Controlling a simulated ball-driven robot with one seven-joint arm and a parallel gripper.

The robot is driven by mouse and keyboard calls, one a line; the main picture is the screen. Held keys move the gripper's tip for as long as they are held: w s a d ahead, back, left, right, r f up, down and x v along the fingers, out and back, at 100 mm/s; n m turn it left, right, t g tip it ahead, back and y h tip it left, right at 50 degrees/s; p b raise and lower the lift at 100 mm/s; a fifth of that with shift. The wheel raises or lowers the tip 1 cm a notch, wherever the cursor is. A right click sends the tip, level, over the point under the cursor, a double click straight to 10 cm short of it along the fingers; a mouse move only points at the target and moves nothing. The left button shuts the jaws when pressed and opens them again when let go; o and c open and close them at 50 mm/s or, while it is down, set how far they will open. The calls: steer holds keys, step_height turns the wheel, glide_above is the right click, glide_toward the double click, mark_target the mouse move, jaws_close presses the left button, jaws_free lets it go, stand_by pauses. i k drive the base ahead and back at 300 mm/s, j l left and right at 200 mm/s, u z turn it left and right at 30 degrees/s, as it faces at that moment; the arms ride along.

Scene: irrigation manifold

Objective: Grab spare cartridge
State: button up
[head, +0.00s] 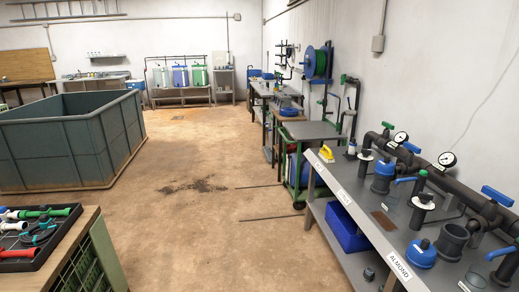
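No thing is plainly marked as the spare cartridge. Two dark upright pieces with white discs look most like cartridges: a nearer one (423,202) and a farther one (365,157), both on the grey bench (352,207) at right. I cannot tell whether either is the spare. An open dark grey housing (451,242) stands at the bench's near end, with a blue cap (422,252) beside it. A blue-topped housing (383,175) stands farther back. My gripper is not in view.
Pipes with two gauges (447,159) and blue valve handles run along the wall behind the bench. A yellow tool (326,154) lies at its far end; a blue bin (347,230) sits below. A black tray (38,238) of fittings is at lower left.

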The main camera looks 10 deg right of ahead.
mark_target(352, 144)
steer(key=i, duration=1.25)
steer(key=i+j+z, duration=0.1)
steer(key=i, duration=1.15)
steer(key=i+j, duration=0.15)
steer(key=i, duration=1.1)
